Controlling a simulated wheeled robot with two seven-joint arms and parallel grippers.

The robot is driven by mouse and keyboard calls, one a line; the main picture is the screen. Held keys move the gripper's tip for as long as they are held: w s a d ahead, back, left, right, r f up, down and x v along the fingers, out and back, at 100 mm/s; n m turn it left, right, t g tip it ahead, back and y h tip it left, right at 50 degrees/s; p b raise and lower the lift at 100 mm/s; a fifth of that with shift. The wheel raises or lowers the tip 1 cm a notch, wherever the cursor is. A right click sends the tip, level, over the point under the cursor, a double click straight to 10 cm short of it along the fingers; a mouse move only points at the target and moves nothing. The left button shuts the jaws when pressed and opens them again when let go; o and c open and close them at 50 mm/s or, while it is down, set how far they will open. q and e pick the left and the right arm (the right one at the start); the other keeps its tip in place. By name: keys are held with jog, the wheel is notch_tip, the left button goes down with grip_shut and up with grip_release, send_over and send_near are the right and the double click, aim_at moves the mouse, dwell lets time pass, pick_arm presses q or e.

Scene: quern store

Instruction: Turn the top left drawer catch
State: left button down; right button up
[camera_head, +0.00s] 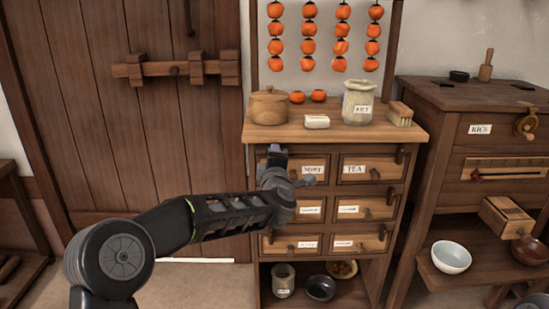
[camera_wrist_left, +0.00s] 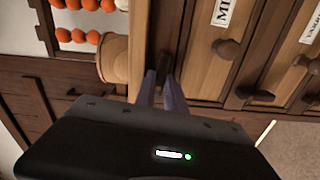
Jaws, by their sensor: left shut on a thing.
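The top left drawer (camera_head: 290,170) is in the upper left of the small chest, with a white label (camera_head: 313,170); it looks closed. My left gripper (camera_head: 275,155) is at this drawer's upper edge and covers its catch in the head view. In the left wrist view, the dark wooden catch (camera_wrist_left: 166,62) sits between the fingertips of my left gripper (camera_wrist_left: 161,80), which is shut on it. Most of the catch is hidden, so I cannot tell its angle. The drawer's round knob (camera_wrist_left: 226,48) is beside the fingers, apart from them.
A round wooden pot (camera_head: 269,106), a white block (camera_head: 317,122), a jar (camera_head: 357,102) and a brush (camera_head: 399,114) stand on the chest top above the gripper. The top right drawer (camera_head: 370,169) has its own catch (camera_head: 400,154). A rice cabinet (camera_head: 450,125) stands at right.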

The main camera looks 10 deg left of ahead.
pick_arm(q)
jog(key=c, duration=1.5)
grip_release()
jog(key=shift+o, duration=0.5)
jog(key=shift+r, duration=0.25)
